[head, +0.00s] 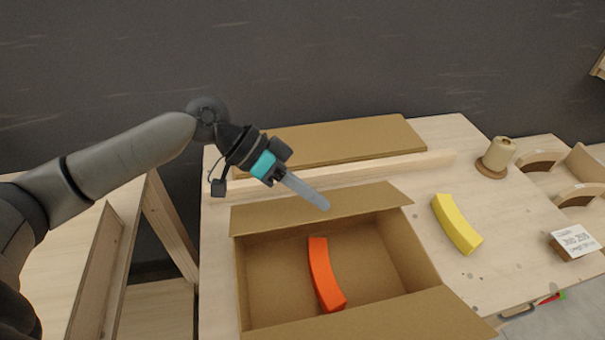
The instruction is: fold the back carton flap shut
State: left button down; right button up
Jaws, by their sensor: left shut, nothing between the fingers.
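The open brown carton (265,285) stands on the table in the lower middle of the head view. Its back flap (270,212) is open and stands up along the far edge of the carton. My left gripper (325,206) reaches in from the left with its fingers shut and empty. Its fingertips overlap the back flap in the picture; I cannot tell whether they touch it. An orange curved form (322,275) lies inside the carton. My right gripper is not in view.
The carton's front flap (420,318) is open toward me. A wooden rail (400,165) and a flat brown panel (350,137) lie behind the carton. To the right are a yellow curved form (457,225), a spool (496,157) and a label card (574,240).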

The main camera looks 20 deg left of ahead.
aim_at(316, 221)
pick_arm(q)
jog(key=shift+s+d+f, duration=0.15)
jog(key=shift+s+f, duration=0.05)
jog(key=shift+f, duration=0.4)
jog(key=shift+s+d+f+m+t+y+p, duration=0.3)
jog(key=shift+s+f+t+y+p, duration=0.2)
jog(key=shift+p, duration=0.3)
jog(key=shift+s+d+f+p, duration=0.15)
jog(key=shift+s+f+p, duration=0.1)
jog(key=shift+f+p, duration=0.3)
jog(key=f, duration=0.2)
jog(key=shift+s+d+f+t, duration=0.2)
jog(key=shift+s+f+t, duration=0.1)
jog(key=shift+s+f, duration=0.05)
